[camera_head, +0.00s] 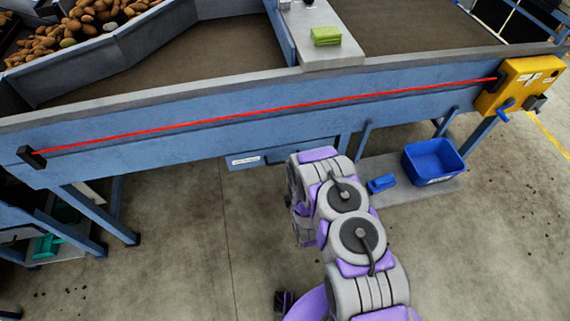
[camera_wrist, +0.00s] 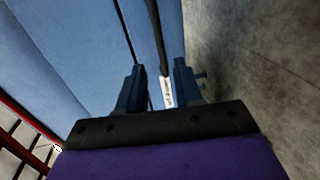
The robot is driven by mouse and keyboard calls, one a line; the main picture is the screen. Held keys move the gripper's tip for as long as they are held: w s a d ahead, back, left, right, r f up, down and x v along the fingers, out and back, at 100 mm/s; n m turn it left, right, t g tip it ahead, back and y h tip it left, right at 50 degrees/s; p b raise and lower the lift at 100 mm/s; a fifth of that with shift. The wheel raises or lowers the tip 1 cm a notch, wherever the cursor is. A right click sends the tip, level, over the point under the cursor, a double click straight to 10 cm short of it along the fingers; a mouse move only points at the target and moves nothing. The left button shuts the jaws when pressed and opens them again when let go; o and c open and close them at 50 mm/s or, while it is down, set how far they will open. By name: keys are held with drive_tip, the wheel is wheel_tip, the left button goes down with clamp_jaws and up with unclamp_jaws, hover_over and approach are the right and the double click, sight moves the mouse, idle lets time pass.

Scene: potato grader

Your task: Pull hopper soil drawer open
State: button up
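The soil drawer (camera_head: 270,157) is a blue front with a white label (camera_head: 245,160), set under the long blue hopper side. My arm covers its right part in the head view. In the wrist view, a dark bar (camera_wrist: 156,35), probably the drawer's handle, runs along the blue face, and the white label (camera_wrist: 167,92) shows between my fingers. My gripper (camera_wrist: 159,66) is open, its two blue fingers on either side of the bar's line. I cannot tell whether they touch it. In the head view my gripper is hidden behind my arm.
A red cord (camera_head: 270,106) runs along the hopper side (camera_head: 200,135) to a yellow box (camera_head: 515,85). A blue bin (camera_head: 433,160) and a small blue brush-like item (camera_head: 382,183) rest on a low shelf at right. Blue legs (camera_head: 95,210) stand at left. The concrete floor (camera_head: 190,265) is mostly clear.

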sight(285, 161)
drive_tip(key=b+x, duration=0.3)
drive_tip(key=x, duration=0.9)
drive_tip(key=shift+w, duration=0.1)
drive_tip(key=shift+c, duration=0.3)
clamp_jaws()
